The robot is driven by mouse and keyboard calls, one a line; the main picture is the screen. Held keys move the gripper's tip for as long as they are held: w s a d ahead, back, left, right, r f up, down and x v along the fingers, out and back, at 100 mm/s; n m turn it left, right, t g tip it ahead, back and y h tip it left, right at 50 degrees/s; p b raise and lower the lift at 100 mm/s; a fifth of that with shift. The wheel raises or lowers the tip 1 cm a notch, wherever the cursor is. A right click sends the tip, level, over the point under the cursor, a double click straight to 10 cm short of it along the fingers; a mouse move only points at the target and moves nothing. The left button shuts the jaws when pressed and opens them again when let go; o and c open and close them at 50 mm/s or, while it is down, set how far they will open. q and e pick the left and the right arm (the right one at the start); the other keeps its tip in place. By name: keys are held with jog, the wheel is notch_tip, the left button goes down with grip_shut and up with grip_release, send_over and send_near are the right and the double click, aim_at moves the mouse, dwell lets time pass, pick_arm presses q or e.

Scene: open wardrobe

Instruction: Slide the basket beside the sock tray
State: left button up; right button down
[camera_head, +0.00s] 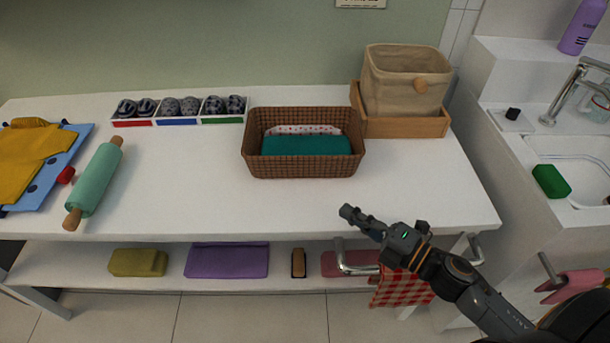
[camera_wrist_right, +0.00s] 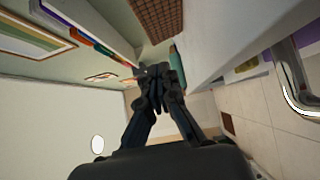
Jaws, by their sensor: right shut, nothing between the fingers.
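A brown woven basket (camera_head: 303,170) stands on the white tabletop, with a folded teal cloth and a white dotted cloth inside. The sock tray (camera_head: 178,122) lies at the back left, with pairs of dark socks in compartments with red, blue and green fronts. A gap of bare tabletop separates the tray from the basket. My right gripper (camera_head: 349,213) is shut and empty, in front of the basket's right end near the table's front edge, apart from it. In the right wrist view, the shut fingers (camera_wrist_right: 155,75) show with the basket (camera_wrist_right: 157,18) beyond. My left gripper is not in view.
A beige fabric bin (camera_head: 403,82) sits in a wooden tray (camera_head: 400,127) behind the basket's right. A teal rolling pin (camera_head: 95,183) and blue mat with yellow cloth lie left. The tabletop before the sock tray is clear. A metal rail with a checked towel (camera_head: 405,288) is below.

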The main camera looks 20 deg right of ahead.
jog(key=shift+w+f, duration=0.35)
jog(key=shift+f, duration=0.15)
jog(key=shift+w+d+m, duration=0.1)
jog(key=shift+d+m, duration=0.1)
jog(key=shift+m, duration=0.1)
jog(key=shift+w+d+r, duration=0.1)
jog(key=shift+w+a+r, duration=0.1)
jog(key=shift+w+a, duration=0.1)
jog(key=shift+w, duration=0.1)
jog(key=p, duration=0.2)
send_near(302, 167)
jog(key=a, duration=0.3)
jog(key=shift+w+a+t, duration=0.25)
jog(key=shift+a+t, duration=0.05)
jog(key=shift+a, duration=0.1)
jog(key=w, duration=0.3)
jog(key=shift+w+d, duration=0.2)
jog(key=shift+w+d+f, duration=0.15)
jog(key=shift+w+f, duration=0.1)
jog(key=shift+w, duration=0.2)
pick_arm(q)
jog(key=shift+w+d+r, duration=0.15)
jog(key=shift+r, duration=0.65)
